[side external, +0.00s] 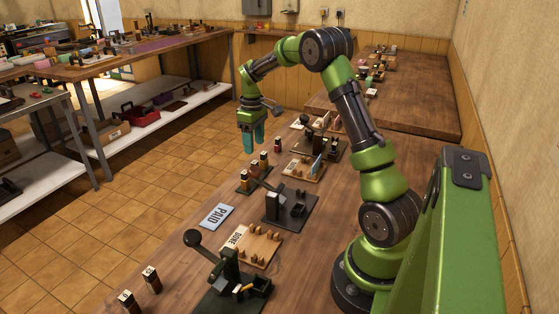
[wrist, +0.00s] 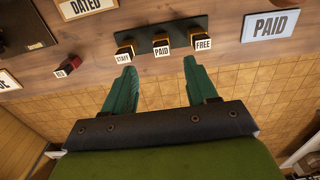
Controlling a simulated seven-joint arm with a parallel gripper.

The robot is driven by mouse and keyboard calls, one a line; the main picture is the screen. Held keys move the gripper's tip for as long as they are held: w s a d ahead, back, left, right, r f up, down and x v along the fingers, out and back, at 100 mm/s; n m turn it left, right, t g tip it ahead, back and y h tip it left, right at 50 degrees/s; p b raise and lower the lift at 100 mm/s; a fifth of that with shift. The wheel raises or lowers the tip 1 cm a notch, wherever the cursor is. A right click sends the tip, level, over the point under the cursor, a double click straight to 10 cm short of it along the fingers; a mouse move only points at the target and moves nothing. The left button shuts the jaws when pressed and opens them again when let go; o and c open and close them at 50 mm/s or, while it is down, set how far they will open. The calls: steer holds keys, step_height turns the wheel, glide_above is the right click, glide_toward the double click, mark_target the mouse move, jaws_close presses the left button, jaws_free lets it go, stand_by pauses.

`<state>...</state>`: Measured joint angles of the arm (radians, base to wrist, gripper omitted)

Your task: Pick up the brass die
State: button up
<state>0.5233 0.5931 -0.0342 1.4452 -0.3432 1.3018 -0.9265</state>
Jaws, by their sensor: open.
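Three brass-coloured dies with black parts stand in a row on a dark rack (wrist: 185,24), labelled STAFF (wrist: 124,54), PAID (wrist: 161,45) and FREE (wrist: 202,40). Which one the task calls the brass die, I cannot tell. In the side view, this row (side external: 254,169) stands near the table's left edge. My gripper (side external: 254,147) is above the table edge, fingers pointing down, apart from the dies. In the wrist view, my gripper (wrist: 159,70) is open and empty, with its teal fingertips on either side of the PAID die's position in the picture.
A small red die (wrist: 63,70) stands apart at left. A PAID card (side external: 217,216) lies on the table near a dark lever press (side external: 289,209). Another press (side external: 232,285) and two dies (side external: 151,277) are in front. Tiled floor (side external: 130,210) is left of the table.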

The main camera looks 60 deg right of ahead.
mark_target(255, 162)
step_height(255, 162, down, 9)
steer(key=shift+a+r, duration=0.1)
steer(key=shift+r, duration=0.2)
jaws_close()
stand_by(0.4)
